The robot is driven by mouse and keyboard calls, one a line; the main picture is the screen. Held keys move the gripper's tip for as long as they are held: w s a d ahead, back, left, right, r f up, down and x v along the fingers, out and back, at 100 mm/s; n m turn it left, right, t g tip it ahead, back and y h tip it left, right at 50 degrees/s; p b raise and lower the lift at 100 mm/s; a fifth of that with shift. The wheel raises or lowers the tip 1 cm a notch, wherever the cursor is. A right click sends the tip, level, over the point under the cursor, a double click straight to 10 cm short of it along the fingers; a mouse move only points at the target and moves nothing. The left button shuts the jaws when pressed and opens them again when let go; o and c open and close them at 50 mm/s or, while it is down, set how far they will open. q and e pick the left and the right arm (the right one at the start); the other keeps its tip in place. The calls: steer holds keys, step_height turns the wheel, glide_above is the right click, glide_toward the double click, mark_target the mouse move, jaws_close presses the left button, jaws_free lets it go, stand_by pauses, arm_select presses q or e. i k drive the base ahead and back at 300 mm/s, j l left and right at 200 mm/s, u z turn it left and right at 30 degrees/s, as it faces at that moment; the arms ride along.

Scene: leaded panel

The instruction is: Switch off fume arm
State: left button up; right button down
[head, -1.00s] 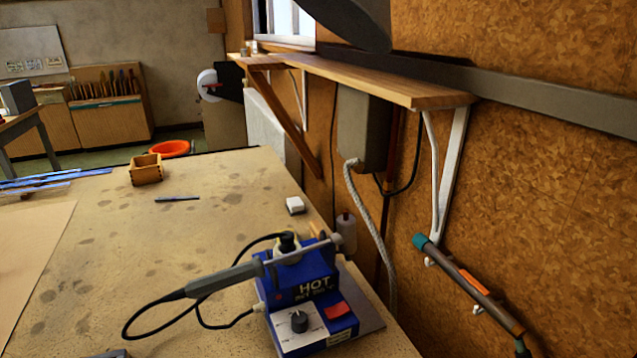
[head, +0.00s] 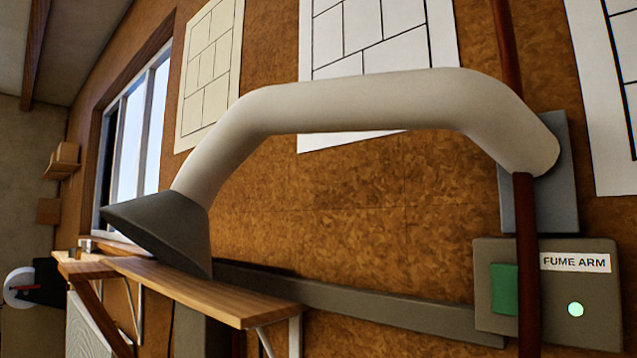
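The fume arm (head: 360,105) is a thick pale bent tube on the cork wall, with a dark grey hood (head: 165,230) at its left end. Its right end meets a grey wall plate (head: 555,190). Below that is a grey switch box (head: 490,262) labelled "FUME ARM" (head: 574,262). The box has a green switch (head: 504,289) on its left and a pale green round light (head: 575,309) that looks lit. A dark red pipe (head: 528,260) passes in front of the box and hides part of it beside the green switch. Neither of my grippers is in view.
A wooden shelf (head: 200,290) on white brackets runs along the wall under the hood. A grey rail (head: 350,303) runs below the fume arm to the box. Pattern sheets (head: 375,35) hang above, and a window (head: 140,125) is at left.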

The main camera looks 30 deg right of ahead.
mark_target(504, 277)
steer(key=z, duration=1.75)
